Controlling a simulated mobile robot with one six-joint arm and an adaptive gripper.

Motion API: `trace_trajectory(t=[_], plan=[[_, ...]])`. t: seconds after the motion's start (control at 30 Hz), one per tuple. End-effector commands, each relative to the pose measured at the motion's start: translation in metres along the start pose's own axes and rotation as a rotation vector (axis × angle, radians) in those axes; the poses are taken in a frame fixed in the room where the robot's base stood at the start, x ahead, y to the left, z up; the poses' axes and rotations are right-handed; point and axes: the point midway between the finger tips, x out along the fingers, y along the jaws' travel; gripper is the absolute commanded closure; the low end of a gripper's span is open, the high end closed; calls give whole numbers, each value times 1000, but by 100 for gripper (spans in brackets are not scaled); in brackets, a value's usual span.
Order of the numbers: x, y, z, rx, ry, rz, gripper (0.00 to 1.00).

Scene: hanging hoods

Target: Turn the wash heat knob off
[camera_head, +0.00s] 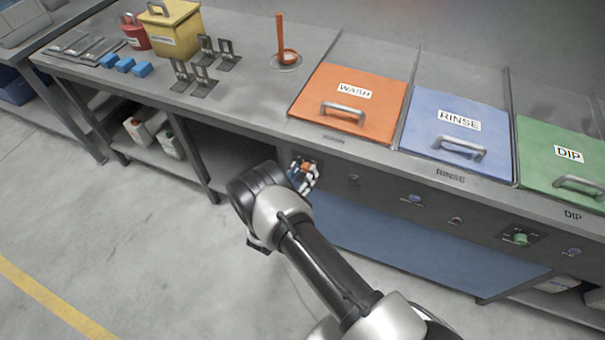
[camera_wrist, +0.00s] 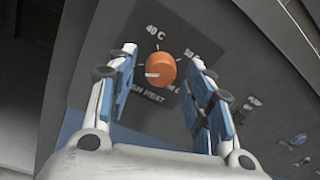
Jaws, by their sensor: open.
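The wash heat knob (camera_wrist: 160,68) is orange and round, on a dark panel whose lettering ends in "HEAT". A white mark on it points to the left in the wrist view. The label "40 C" is at its upper left and a partly hidden "50" at its upper right; other lettering at lower right is covered by a finger. My gripper (camera_head: 303,175) is open at the front panel below the wash lid (camera_head: 377,98). In the wrist view its blue-padded fingers stand on either side of the knob, with gaps visible. I cannot tell how deep they reach.
More knobs and switches line the panel to the right, including a green knob (camera_head: 520,239). The blue rinse lid (camera_head: 482,107) and green dip lid (camera_head: 585,160) are shut. The counter edge overhangs the panel. The floor at left is clear.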

Motion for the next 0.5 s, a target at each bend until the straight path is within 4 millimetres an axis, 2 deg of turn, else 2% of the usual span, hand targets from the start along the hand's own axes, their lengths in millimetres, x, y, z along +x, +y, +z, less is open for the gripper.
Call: trace_trajectory(t=[0.13, 0.23, 0.5], plan=[[-4, 0, 0, 0, 0, 1, 53], [-15, 1, 0, -1, 0, 4, 53], [-72, 2, 1, -1, -2, 6, 53]])
